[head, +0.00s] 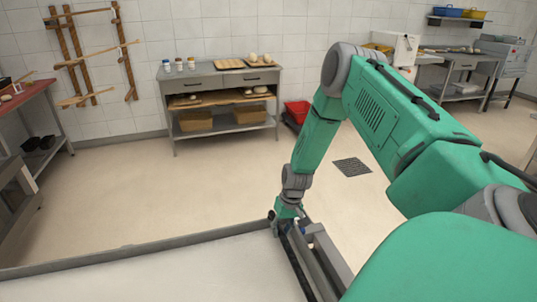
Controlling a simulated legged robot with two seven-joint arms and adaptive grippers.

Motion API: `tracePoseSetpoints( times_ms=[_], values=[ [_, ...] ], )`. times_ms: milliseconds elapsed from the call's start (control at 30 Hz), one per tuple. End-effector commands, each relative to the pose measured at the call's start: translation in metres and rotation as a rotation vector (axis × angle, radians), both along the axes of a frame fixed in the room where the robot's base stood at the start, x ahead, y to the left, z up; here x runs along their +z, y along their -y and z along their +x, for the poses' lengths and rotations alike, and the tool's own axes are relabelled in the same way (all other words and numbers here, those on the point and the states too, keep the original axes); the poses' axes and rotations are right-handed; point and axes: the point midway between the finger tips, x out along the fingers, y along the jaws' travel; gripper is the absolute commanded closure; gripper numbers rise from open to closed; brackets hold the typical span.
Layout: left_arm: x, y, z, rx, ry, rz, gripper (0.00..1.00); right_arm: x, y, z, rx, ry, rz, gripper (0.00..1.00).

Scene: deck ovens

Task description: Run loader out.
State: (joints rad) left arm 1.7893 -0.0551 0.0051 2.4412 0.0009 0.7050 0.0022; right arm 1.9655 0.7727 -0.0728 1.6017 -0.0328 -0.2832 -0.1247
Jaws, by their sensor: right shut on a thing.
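The loader (170,272), a pale flat bed with a grey rim, spreads across the bottom left of the head view. Its near part runs out of the picture. My right gripper (284,222) reaches down to the loader's far right corner. It is shut on the loader's frame there, beside the dark and grey side rails (305,262). The gripper is small in the picture, and its fingers are partly hidden, so the exact part held is hard to tell. My left gripper is out of view.
Open floor (220,180) lies beyond the loader, with a drain grate (352,167) in it. A grey bench (215,85) with boards, dough and baskets stands at the back wall. A red bin (297,112) is beside it. A red-topped table (25,98) stands left.

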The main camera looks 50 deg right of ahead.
Motion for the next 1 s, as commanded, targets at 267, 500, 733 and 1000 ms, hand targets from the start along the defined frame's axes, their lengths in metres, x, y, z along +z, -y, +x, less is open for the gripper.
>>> tracePoseSetpoints(
  times_ms=[267, 500, 733, 1000],
  values=[
    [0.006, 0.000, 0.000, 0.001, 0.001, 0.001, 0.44, 0.000, 0.071, -0.042, -0.009, 0.011, -0.008, 1.00],
    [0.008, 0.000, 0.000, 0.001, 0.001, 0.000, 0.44, -0.001, 0.119, -0.076, -0.006, 0.008, -0.006, 1.00],
    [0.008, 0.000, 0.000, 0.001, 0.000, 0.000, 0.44, -0.002, 0.149, -0.095, -0.004, 0.006, -0.009, 1.00],
    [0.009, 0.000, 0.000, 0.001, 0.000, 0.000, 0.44, -0.002, 0.165, -0.105, -0.001, 0.007, -0.008, 1.00]
  ],
)
